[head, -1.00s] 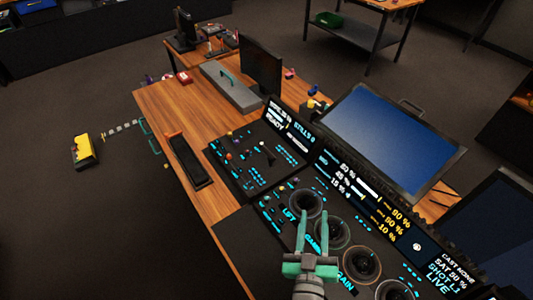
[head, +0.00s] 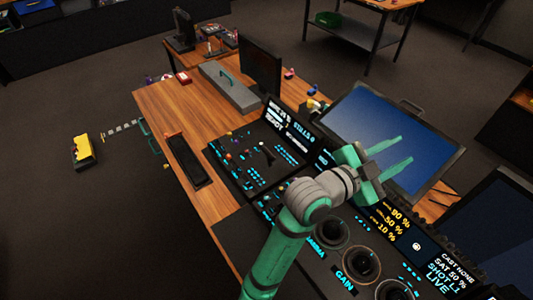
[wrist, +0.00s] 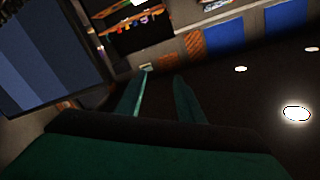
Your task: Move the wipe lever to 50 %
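The wipe lever (head: 268,151) appears to be the small dark lever with a light base on the left control panel (head: 228,168) in the head view. The small display (head: 285,127) behind it shows a wipe percentage that is too blurred to read surely, with READY below. My gripper (head: 405,150) is well to the right of the lever, raised in front of the large blue monitor. Its two green fingers are apart with nothing between them. In the wrist view the fingers (wrist: 163,76) also stand apart and empty; neither lever nor panel shows there.
The trackball panel (head: 322,262) with several round dials lies under my arm. A blue monitor (head: 365,115) stands behind it. A dark upright screen (head: 262,68) and a grey case (head: 228,88) stand at the desk's back. Bare wood (head: 155,100) lies at the left.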

